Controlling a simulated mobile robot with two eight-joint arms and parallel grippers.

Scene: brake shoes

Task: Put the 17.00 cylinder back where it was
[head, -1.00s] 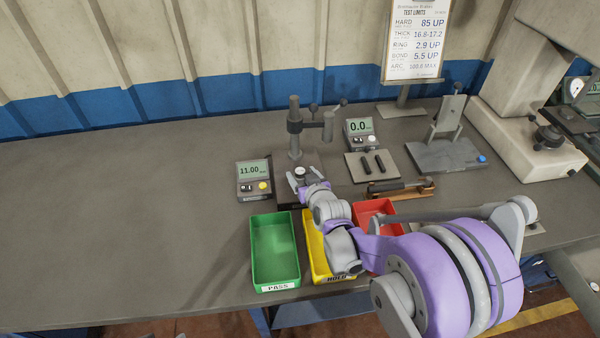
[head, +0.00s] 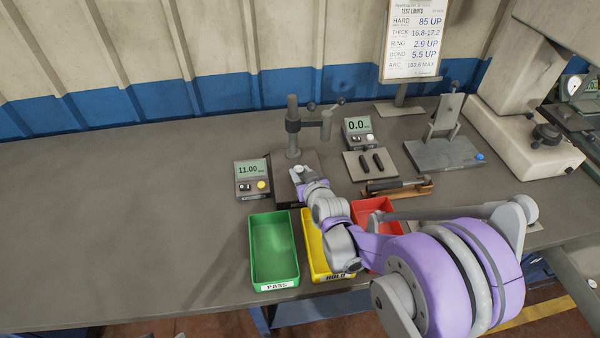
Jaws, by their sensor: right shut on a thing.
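The small pale cylinder (head: 297,168) is at the dark base of the gauge stand (head: 293,128). My right gripper (head: 297,174) is shut on it, reaching in from the front right. The gripper covers most of the cylinder, so any marking on it is hidden. I cannot tell whether it still touches the base. My left gripper is not in view.
A display (head: 253,178) left of the stand reads 11.00, and another (head: 358,131) reads 0.0. Green (head: 273,250), yellow (head: 312,243) and red (head: 371,207) trays stand in front. Dark pads lie on a plate (head: 352,168). The bench's left side is clear.

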